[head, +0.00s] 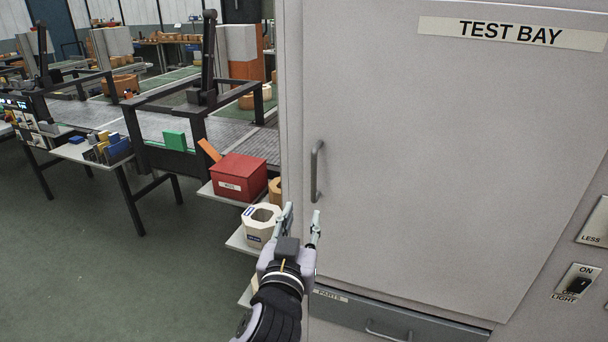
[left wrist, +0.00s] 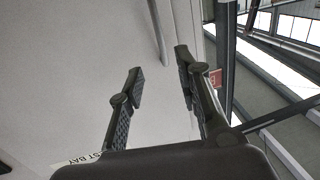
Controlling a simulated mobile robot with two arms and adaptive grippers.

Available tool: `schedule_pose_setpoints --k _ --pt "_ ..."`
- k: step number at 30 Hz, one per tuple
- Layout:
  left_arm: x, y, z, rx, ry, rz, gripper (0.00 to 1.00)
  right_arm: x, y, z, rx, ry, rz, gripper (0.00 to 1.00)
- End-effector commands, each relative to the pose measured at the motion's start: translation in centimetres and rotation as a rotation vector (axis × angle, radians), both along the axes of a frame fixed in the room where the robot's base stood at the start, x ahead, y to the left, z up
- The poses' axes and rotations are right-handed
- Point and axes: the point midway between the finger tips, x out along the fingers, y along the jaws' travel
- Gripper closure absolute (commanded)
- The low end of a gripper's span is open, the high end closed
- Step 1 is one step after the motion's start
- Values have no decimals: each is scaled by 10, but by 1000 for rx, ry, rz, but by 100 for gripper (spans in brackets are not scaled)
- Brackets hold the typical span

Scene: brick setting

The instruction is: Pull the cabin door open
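The grey cabin door (head: 430,150) fills the right half of the head view under a TEST BAY label and looks closed. Its grey vertical bar handle (head: 315,171) is near the door's left edge. My left gripper (head: 301,220) is open and empty just below the handle. In the left wrist view the door surface (left wrist: 80,60) is on the left, and the handle (left wrist: 159,30) stands beyond and between the two open fingers (left wrist: 160,65), apart from them. My right gripper is in neither view.
A red box (head: 238,176) and a white octagonal container (head: 261,226) sit on shelves left of the cabin. A drawer (head: 385,322) with a handle is below the door. A light switch panel (head: 577,284) is at right. The floor (head: 80,250) at left is clear.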

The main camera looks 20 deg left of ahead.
Motion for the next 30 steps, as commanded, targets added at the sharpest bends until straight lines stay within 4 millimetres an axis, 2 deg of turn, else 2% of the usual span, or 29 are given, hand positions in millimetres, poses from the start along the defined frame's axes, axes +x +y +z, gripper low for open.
schedule_pose_setpoints --k 18,24,30 --pt "127 22 3 3 2 2 69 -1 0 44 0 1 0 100" --pt "152 25 2 2 1 0 69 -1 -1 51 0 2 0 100" --pt "161 27 0 1 1 -1 69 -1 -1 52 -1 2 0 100"
